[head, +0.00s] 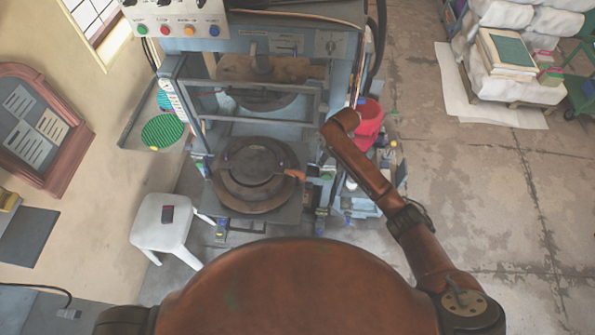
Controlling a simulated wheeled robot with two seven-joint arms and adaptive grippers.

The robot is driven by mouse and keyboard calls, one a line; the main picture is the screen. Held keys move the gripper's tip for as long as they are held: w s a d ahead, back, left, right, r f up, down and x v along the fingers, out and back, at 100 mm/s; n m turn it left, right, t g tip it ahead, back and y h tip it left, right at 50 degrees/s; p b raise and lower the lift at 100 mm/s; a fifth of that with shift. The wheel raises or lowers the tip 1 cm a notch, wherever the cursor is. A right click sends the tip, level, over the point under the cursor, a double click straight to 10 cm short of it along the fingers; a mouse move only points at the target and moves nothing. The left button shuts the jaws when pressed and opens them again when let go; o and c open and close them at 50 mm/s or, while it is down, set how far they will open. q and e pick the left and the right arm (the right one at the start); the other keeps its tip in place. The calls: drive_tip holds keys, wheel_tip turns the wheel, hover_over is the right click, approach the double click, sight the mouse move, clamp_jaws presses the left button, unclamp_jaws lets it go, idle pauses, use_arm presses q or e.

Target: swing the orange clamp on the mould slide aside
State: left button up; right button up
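The plate press (262,50) stands ahead of me, with its mould slide (290,210) out at the front. A round dark mould (255,172) sits on the slide. A small orange piece, which looks like the clamp (294,174), lies at the right edge of the mould. It is too small to tell how it is set. My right arm reaches in from the right, and its bent far end is up and to the right of the clamp. No gripper fingers show at that end. My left gripper is not in view.
A white stool (166,222) with a small dark object on it stands left of the slide. A red bucket (369,119) is right of the press, partly behind my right arm. A control panel (178,18) hangs at the upper left. Open floor lies to the right.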

wheel_tip(320, 180, up, 5)
drive_tip(key=n, duration=0.2)
hover_over(298, 171)
drive_tip(key=w, duration=0.4)
drive_tip(key=shift+g+h, duration=0.5)
drive_tip(key=shift+h, duration=0.3)
drive_tip(key=s, duration=0.1)
drive_tip(key=s+r+b, duration=0.1)
drive_tip(key=s+a+b, duration=0.1)
drive_tip(key=shift+s+r, duration=0.15)
drive_tip(key=shift+s, duration=0.25)
drive_tip(key=shift+s+d+m, duration=0.15)
drive_tip(key=shift+d+m, duration=0.15)
drive_tip(key=shift+d, duration=0.05)
drive_tip(key=shift+d+f, duration=0.1)
drive_tip(key=shift+f, duration=0.15)
wheel_tip(298, 171, down, 7)
drive_tip(key=shift+f+p, duration=0.2)
drive_tip(key=shift+p, duration=0.3)
drive_tip(key=shift+c, duration=0.5)
clamp_jaws()
